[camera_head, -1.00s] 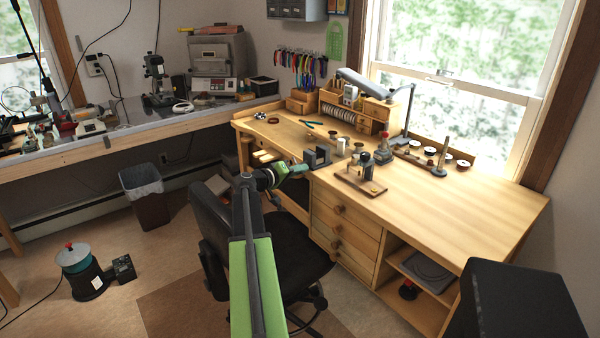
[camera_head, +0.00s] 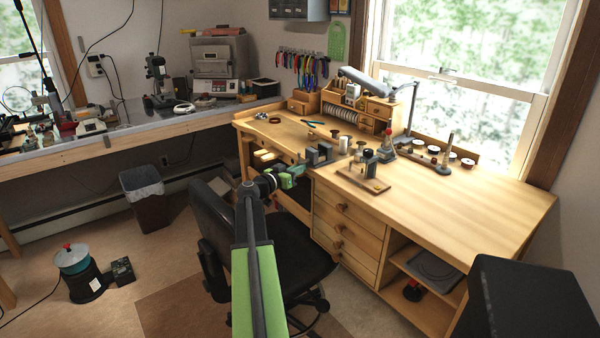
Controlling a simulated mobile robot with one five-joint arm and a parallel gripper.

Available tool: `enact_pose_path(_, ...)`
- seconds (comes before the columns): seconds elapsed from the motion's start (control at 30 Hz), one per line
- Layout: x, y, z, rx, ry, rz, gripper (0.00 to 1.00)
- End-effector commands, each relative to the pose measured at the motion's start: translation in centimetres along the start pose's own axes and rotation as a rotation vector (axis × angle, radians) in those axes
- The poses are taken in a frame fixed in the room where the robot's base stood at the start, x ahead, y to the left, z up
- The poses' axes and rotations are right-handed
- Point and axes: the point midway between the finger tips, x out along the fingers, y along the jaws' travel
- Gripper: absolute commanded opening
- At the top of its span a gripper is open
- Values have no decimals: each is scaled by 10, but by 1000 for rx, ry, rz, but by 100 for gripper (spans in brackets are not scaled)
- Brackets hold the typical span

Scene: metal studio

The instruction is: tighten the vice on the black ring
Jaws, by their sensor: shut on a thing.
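The vice (camera_head: 319,154) is a small dark grey block with upright jaws at the front edge of the wooden bench. My green gripper (camera_head: 298,170) is at its front left, against the side where its handle sits. The gripper is shut on the vice handle, which is too small and too covered by the fingers to make out. The black ring cannot be made out between the vice jaws at this size.
A dark ring-shaped item (camera_head: 275,120) lies on the bench's left part. A small wooden stand (camera_head: 362,180) with tools is right of the vice. The bench's right top (camera_head: 460,190) is clear. A black chair (camera_head: 285,245) stands below my arm.

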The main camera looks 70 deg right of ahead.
Motion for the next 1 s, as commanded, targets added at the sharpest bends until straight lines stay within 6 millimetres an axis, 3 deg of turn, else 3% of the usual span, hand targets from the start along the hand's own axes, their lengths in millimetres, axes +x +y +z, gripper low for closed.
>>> enact_pose_path(0.3,-2,-6,0,108,21,-10,0)
enact_pose_path(0.83,-2,-6,0,127,25,-11,0)
enact_pose_path(0.87,-2,-7,0,127,25,-11,11)
enact_pose_path(1.0,-1,-6,0,127,25,-8,29)
